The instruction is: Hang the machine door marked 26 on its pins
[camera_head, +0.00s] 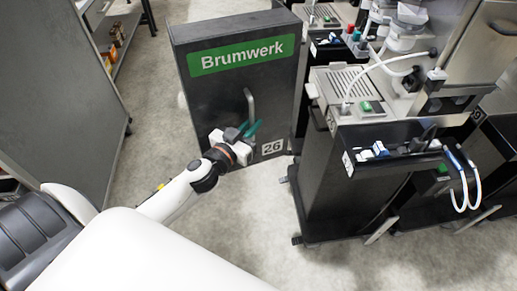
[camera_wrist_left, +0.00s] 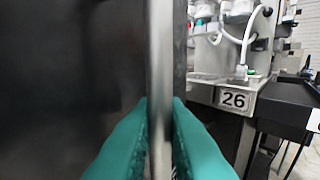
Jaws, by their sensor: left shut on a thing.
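The dark grey door (camera_head: 215,112) has a green Brumwerk panel (camera_head: 242,55) and a label 26 (camera_head: 272,147) low on its right. It stands upright in front of me. My left gripper (camera_head: 249,130), with teal fingers, is shut on the door's vertical bar handle (camera_head: 250,103). In the left wrist view the fingers (camera_wrist_left: 159,112) close on both sides of the handle (camera_wrist_left: 160,45). That view also shows a machine plate marked 26 (camera_wrist_left: 233,98), just right of the door's edge. I cannot make out the hinge pins. My right gripper is out of view.
A black-bodied machine (camera_head: 335,190) stands right of the door, with trays, tubes and white hoses (camera_head: 468,180). More machines stand behind it. A tall grey panel (camera_head: 50,75) is at the left, with a shelf (camera_head: 118,40) beyond. The floor between is clear.

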